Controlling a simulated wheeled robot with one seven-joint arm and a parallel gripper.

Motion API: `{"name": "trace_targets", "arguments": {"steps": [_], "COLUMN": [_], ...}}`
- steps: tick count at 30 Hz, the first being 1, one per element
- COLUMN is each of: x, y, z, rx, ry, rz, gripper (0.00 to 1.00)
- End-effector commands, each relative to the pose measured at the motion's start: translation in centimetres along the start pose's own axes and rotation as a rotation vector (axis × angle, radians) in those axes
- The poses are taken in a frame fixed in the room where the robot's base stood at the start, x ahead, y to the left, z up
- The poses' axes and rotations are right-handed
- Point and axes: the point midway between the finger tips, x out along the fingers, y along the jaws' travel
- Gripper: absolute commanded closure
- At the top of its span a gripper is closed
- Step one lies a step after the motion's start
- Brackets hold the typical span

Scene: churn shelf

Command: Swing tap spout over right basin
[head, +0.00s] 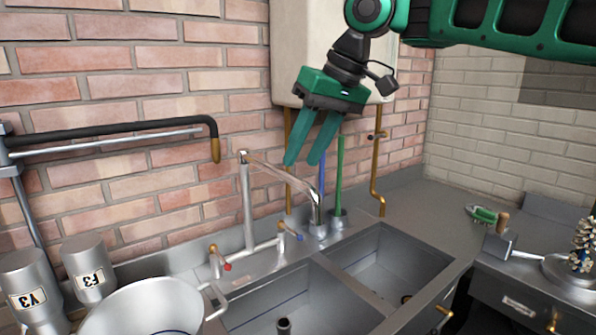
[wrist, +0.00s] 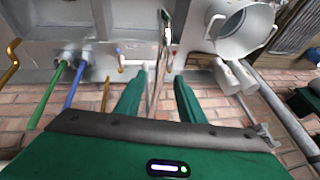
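The chrome tap (head: 246,205) stands behind the sink, with a red-marked and a blue-marked handle at its base. Its spout (head: 283,177) slants to the right and forward, its bent end near the back rim by the divider between the basins. I cannot tell exactly which basin lies below the end. The right basin (head: 385,262) and left basin (head: 300,300) look empty of large things. My gripper (head: 302,163) is open, fingers pointing down, above and behind the spout. In the wrist view, the spout (wrist: 163,38) shows between the fingertips (wrist: 160,74); contact is not visible.
Green (head: 340,175) and blue rods stand in holders right of the spout. A brass pipe (head: 377,180) runs down the wall. A white box (head: 285,60) hangs behind my gripper. A large pail (head: 145,308) and labelled metal canisters (head: 88,268) stand at the left.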

Motion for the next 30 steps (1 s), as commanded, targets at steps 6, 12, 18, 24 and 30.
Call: {"name": "trace_targets", "arguments": {"steps": [6,12,18,24,30], "x": [2.9,4.2,4.4,4.4,4.4], "y": [0.0,0.1,0.1,0.1,0.1], "z": [0.1,0.1,0.1,0.0,0.0], "rx": [0.000,0.001,0.000,0.001,0.001], "ry": [-0.004,-0.002,-0.001,-0.001,-0.001], "rz": [0.000,0.002,0.002,0.002,0.002], "gripper": [0.64,0.64,0.64,0.88,1.00]}}
